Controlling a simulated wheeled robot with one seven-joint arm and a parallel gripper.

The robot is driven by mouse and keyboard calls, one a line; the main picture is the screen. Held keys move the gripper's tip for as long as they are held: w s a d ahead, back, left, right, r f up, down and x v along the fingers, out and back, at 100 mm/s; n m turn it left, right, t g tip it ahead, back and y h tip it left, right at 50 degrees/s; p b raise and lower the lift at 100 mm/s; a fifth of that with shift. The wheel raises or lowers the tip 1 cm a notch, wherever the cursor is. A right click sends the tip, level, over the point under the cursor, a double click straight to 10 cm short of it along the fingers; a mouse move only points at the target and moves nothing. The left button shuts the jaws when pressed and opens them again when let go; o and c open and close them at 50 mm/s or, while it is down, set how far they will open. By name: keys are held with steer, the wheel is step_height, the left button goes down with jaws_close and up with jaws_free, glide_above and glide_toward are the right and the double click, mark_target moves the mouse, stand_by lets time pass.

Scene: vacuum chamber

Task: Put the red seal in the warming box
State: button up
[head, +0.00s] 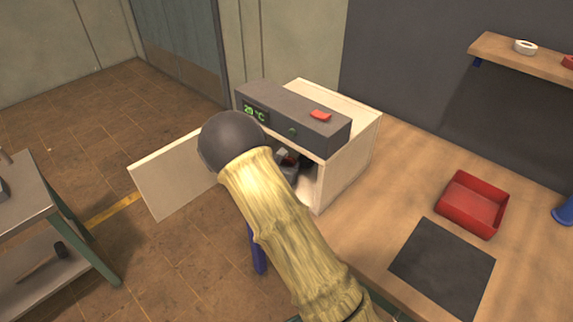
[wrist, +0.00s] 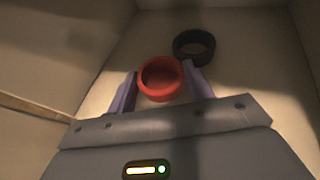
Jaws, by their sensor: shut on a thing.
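The warming box (head: 347,168) stands on the bench, a pale box with a dark control panel on top and its door (head: 172,176) swung open to the left. My arm reaches in through the open front. In the wrist view my gripper (wrist: 159,74) is shut on the red seal (wrist: 161,96), a red ring held between the two fingers inside the box. I cannot tell whether the seal touches the box floor. In the head view my arm hides most of the opening.
A black ring (wrist: 194,48) lies on the box floor just beyond and right of the red seal. A red tray (head: 472,204) and a dark mat (head: 443,268) are on the bench right of the box. A shelf (head: 520,58) hangs on the back wall.

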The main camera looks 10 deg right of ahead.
steer(key=shift+s+a+f, duration=0.1)
steer(key=shift+a+f, duration=0.15)
steer(key=shift+a, duration=0.2)
steer(key=o, duration=0.9)
steer(key=shift+d+r, duration=0.1)
steer(key=shift+o, duration=0.2)
steer(key=shift+d, duration=0.1)
steer(key=shift+r, duration=0.2)
steer(key=v, duration=1.2)
steer(key=shift+f, duration=0.1)
